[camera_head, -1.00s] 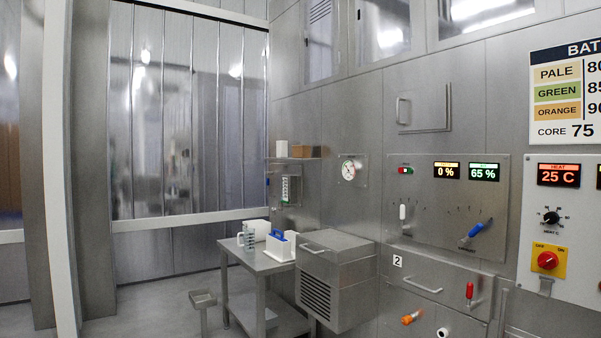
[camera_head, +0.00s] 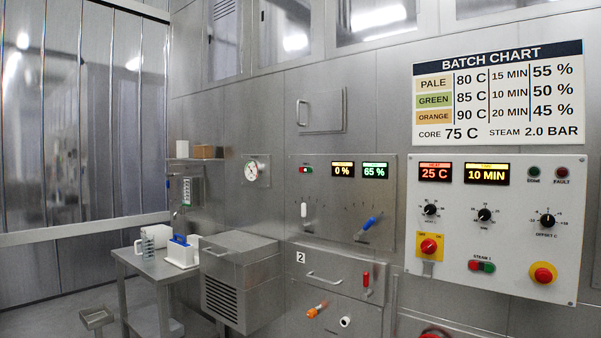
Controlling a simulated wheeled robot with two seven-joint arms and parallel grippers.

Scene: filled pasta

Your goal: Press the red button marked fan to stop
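A small red-and-green button pair (camera_head: 306,170) sits at the upper left of the steel control panel (camera_head: 340,228), left of a display reading 0 % (camera_head: 343,170) and one reading 65 % (camera_head: 375,171). The tiny label above the pair is too small to read. A second red-and-green pair (camera_head: 481,266), labelled steam, is on the white panel (camera_head: 500,225) to the right. Neither of my grippers is in view.
The white panel also carries a red knob on yellow (camera_head: 429,246) and a red mushroom button (camera_head: 543,274). A blue-handled lever (camera_head: 368,228) and a white-handled lever (camera_head: 304,211) stick out below the pair. A steel box (camera_head: 240,280) and table (camera_head: 150,268) stand left.

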